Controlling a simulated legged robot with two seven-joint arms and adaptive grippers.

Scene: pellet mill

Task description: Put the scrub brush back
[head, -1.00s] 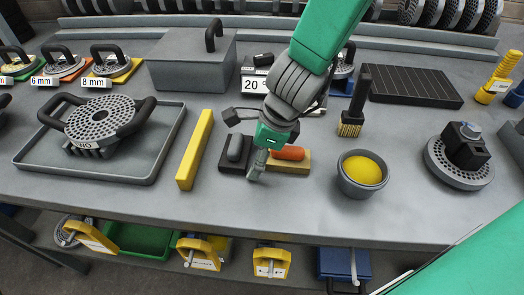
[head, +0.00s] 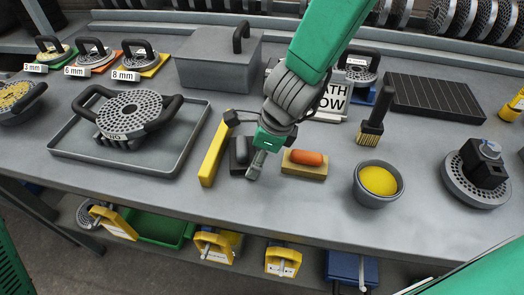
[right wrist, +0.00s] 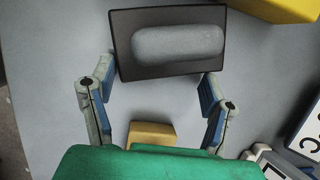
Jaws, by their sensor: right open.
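Two hand-sized blocks with rounded grips lie side by side on the grey bench. One is a wooden block with an orange-red grip (head: 304,159); the other is a dark block with a grey grip (head: 240,152). I cannot tell for sure which is the scrub brush. My right gripper (head: 258,165) is over the right side of the dark block and partly hides it. In the right wrist view the gripper (right wrist: 155,108) is open and empty, with the dark block (right wrist: 122,48) just beyond its fingertips. Part of the wooden block (right wrist: 152,133) shows near the palm. My left gripper is out of view.
A yellow bar (head: 213,155) lies left of the dark block. A bowl of yellow material (head: 378,195) and an upright black-handled brush (head: 373,125) stand to the right. A tray (head: 75,160) holds a perforated die (head: 125,112). The bench front is clear.

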